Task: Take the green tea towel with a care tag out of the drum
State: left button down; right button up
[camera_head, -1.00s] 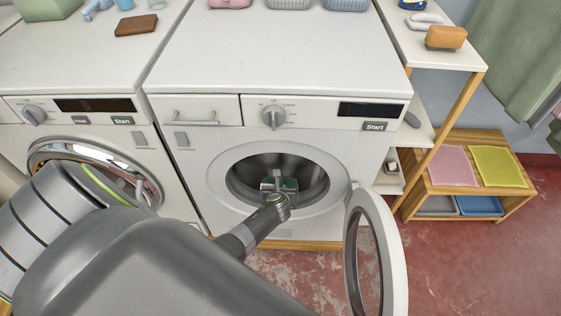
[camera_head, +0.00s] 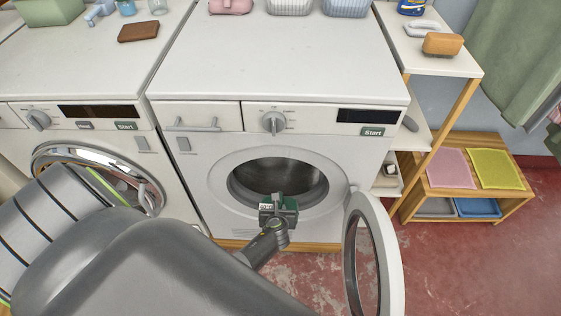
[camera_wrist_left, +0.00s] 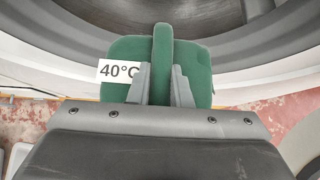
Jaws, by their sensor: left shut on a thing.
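The green tea towel (camera_wrist_left: 195,65) is held in my left gripper (camera_wrist_left: 160,82), whose fingers are shut on a raised fold in its middle. Its white care tag (camera_wrist_left: 117,71) reads 40°C and sticks out at the left. In the head view the towel (camera_head: 290,203) and my left gripper (camera_head: 279,205) are in front of the lower rim of the drum opening. The drum (camera_head: 280,173) behind looks empty where it shows; its lower part is partly hidden by the gripper. My right gripper is not in view.
The washer's round door (camera_head: 393,255) stands open at the right of the opening. A second machine with a shut glass door (camera_head: 150,195) is at the left. A wooden shelf (camera_head: 420,208) with pink and yellow cloths stands at the right. Red floor lies below.

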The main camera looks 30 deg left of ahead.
pick_arm(q)
jog(key=shift+s+d+p, duration=0.1)
jog(key=shift+s+d, duration=0.3)
jog(key=shift+s, duration=0.3)
jog(key=shift+s+d+p, duration=0.1)
jog(key=shift+s+d, duration=0.35)
jog(key=shift+s, duration=0.2)
jog(key=shift+s+d+p, duration=0.1)
jog(key=shift+s+d, duration=0.3)
jog(key=shift+s, duration=0.3)
